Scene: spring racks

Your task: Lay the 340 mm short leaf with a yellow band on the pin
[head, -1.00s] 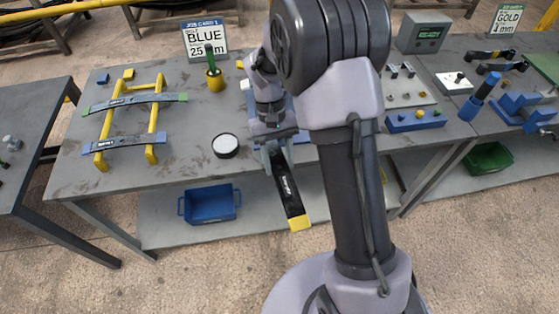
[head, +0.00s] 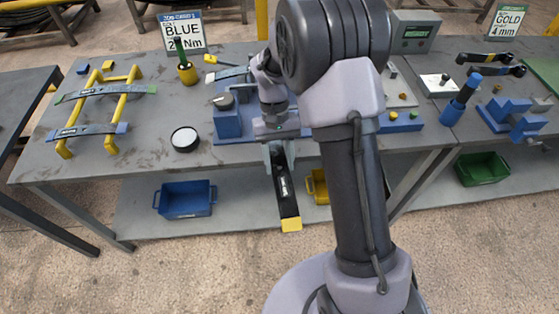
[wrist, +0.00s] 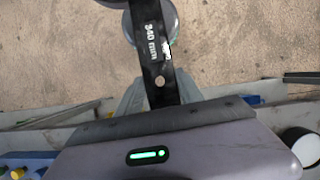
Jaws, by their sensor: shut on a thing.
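My gripper (head: 276,148) is shut on a dark leaf (head: 285,188) with a yellow band (head: 291,225) at its outer end. The leaf juts toward me past the bench's front edge, above the floor. In the wrist view the leaf (wrist: 154,45) shows "340 mm" lettering and a round hole between the jaws (wrist: 160,95). Behind my gripper stands a blue fixture (head: 228,122) with a dark round top and a curved grey leaf (head: 232,74) at its back. I cannot make out the pin clearly; my arm hides part of the fixture.
A yellow rack (head: 118,108) with two leaves stands at the left of the bench. A black round pot (head: 184,140) sits near the front edge. A blue bin (head: 186,200) and a yellow bin (head: 318,187) are on the lower shelf. Job cards stand behind.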

